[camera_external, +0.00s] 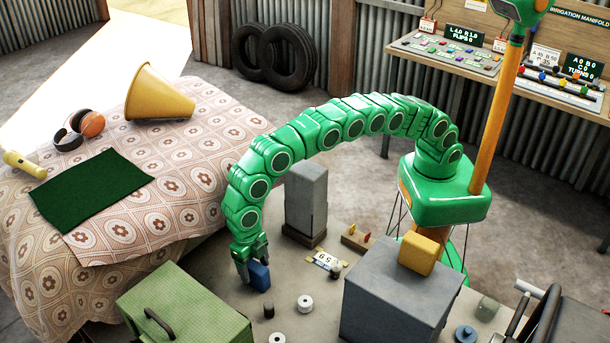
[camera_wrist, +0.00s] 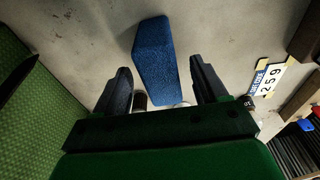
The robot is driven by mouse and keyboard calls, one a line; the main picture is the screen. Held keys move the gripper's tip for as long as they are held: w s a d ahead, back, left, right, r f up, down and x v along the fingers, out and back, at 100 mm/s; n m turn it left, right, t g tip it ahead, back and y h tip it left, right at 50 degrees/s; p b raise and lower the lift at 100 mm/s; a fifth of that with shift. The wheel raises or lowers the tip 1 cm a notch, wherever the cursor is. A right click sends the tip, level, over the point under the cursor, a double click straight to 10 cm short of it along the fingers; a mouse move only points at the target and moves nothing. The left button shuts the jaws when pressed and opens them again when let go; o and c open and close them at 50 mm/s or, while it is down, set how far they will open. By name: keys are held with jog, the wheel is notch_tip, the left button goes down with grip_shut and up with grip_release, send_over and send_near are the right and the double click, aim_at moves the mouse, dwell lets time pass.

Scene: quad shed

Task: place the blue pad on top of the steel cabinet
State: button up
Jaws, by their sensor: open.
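The blue pad (camera_external: 260,277) is a small block on the grey floor area, just below my gripper (camera_external: 249,262). In the wrist view the blue pad (camera_wrist: 155,58) lies ahead of and between the two spread dark fingers (camera_wrist: 161,86), with gaps on both sides. The fingers are open and hold nothing. A large grey box (camera_external: 400,290), which looks like the steel cabinet, stands to the right, with a yellow block (camera_external: 418,254) on its top. A taller, narrow grey block (camera_external: 306,197) on a brown base stands behind the pad.
A green box with a dark handle (camera_external: 185,318) stands close on the left; its green side (camera_wrist: 45,120) fills the wrist view's left. Small pots (camera_external: 304,303), a number plate (camera_external: 326,260) and a wooden peg block (camera_external: 357,238) lie nearby. A covered bed (camera_external: 190,165) is at left.

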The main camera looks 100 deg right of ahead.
jog(key=shift+s+a+f, duration=0.1)
jog(key=shift+s+f, duration=0.1)
jog(key=shift+f, duration=1.75)
jog(key=c, duration=1.1)
jog(key=shift+c, duration=0.2)
